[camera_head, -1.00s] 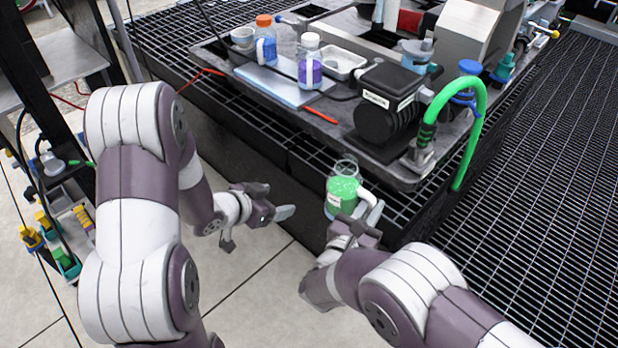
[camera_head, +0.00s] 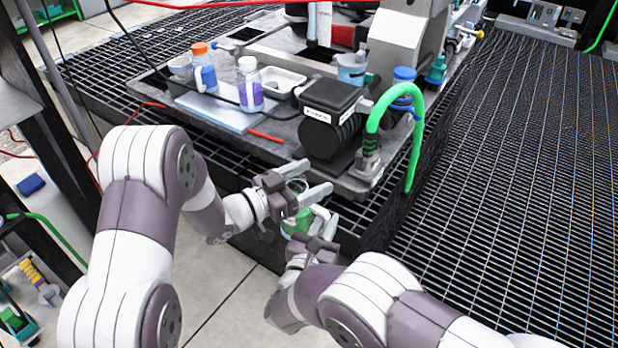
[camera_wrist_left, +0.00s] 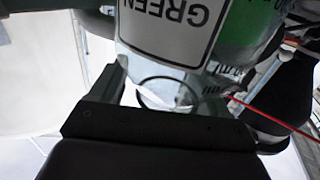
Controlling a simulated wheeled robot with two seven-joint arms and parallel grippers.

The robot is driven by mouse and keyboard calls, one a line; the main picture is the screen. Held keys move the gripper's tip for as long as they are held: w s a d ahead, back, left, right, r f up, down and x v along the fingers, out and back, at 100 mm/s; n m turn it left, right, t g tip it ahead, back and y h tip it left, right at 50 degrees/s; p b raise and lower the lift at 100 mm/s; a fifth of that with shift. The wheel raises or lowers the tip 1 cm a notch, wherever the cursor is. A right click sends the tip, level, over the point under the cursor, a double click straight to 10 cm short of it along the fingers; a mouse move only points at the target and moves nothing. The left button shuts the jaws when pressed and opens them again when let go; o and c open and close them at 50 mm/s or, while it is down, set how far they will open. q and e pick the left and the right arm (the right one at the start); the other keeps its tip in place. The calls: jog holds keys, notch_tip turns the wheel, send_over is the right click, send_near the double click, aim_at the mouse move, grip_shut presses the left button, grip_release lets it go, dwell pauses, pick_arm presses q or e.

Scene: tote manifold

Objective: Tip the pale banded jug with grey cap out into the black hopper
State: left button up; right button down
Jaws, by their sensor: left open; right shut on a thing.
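My right gripper (camera_head: 322,228) is shut on the handle of a clear jug with green contents (camera_head: 294,222), held beside the bench's front edge. My left gripper (camera_head: 308,180) is open over the jug's top. In the left wrist view the jug's white label (camera_wrist_left: 172,25) reads GREEN upside down, and its clear narrower end lies between the open fingers; contact is unclear. No cap shows on this jug. A pale jug with a purple band and whitish-grey cap (camera_head: 250,88) stands upright on the bench. A black box-shaped unit (camera_head: 333,98) stands at the bench's front; whether it is the hopper is unclear.
An orange-capped blue jug (camera_head: 204,72) and a white tray (camera_head: 284,80) are on the bench (camera_head: 290,133). A green hose (camera_head: 416,150) arches down at the bench's right corner. Black grating (camera_head: 500,190) to the right is clear.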

pick_arm(q)
jog(key=shift+w+d, duration=0.2)
jog(key=shift+d, duration=0.05)
pick_arm(e)
jog(key=shift+r, duration=0.1)
pick_arm(q)
grip_shut()
pick_arm(e)
jog(key=shift+a, duration=0.1)
jog(key=c, duration=1)
grip_release()
